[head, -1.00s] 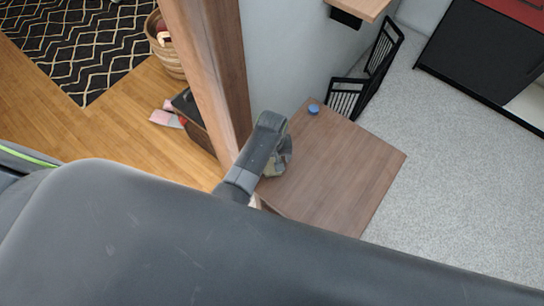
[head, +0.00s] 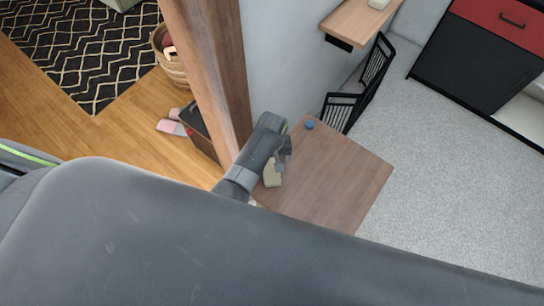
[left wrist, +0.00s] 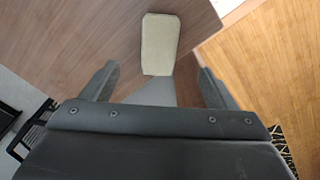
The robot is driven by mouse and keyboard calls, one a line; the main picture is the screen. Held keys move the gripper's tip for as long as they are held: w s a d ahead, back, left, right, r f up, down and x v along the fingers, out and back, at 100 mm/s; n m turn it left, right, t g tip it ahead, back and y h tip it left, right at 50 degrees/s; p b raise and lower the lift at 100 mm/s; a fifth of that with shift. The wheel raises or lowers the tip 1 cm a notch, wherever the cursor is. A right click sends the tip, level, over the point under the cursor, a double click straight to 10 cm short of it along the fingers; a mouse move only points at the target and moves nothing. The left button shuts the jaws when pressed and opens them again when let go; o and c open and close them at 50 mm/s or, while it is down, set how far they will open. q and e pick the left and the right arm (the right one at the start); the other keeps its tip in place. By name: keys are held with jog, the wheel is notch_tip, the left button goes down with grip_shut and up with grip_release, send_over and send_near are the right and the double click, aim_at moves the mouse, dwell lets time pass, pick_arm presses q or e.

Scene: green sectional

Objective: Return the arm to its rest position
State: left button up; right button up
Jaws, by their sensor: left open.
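My left gripper (head: 283,155) is over the near left part of a small brown wooden table, with my dark arm reaching to it. In the left wrist view its two fingers (left wrist: 157,85) are spread apart with nothing held between them. A pale yellow-green block-like object (left wrist: 161,43) lies on the table just beyond the fingertips, apart from them. It also shows in the head view (head: 272,174), partly hidden by the gripper. My right gripper is not in view.
The wooden table (head: 335,180) also holds a small blue round object (head: 310,125). A wooden post (head: 205,70) and wall stand close to my arm. Grey floor (head: 440,190) lies open to the right.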

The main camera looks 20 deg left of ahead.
pick_arm(q)
jog(key=shift+r, duration=0.2)
dwell(0.5)
jog(key=s+a+r+m+t, duration=0.1)
jog(key=s+a+r, duration=0.2)
jog(key=s+a, duration=0.25)
jog(key=s+a+r+t, duration=0.1)
jog(key=s+a+r, duration=0.2)
jog(key=s+a, duration=0.3)
jog(key=s+a+r+m+t+y, duration=0.25)
jog(key=s+a+r, duration=0.35)
jog(key=s+r, duration=0.55)
notch_tip(320, 180, down, 24)
jog(key=w+a+g+h, duration=0.1)
jog(key=a+g, duration=0.1)
jog(key=s+d+f+g, duration=0.1)
jog(key=s+f, duration=1.4)
jog(key=f, duration=0.1)
jog(key=shift+d+m, duration=0.35)
jog(key=shift+m, duration=0.1)
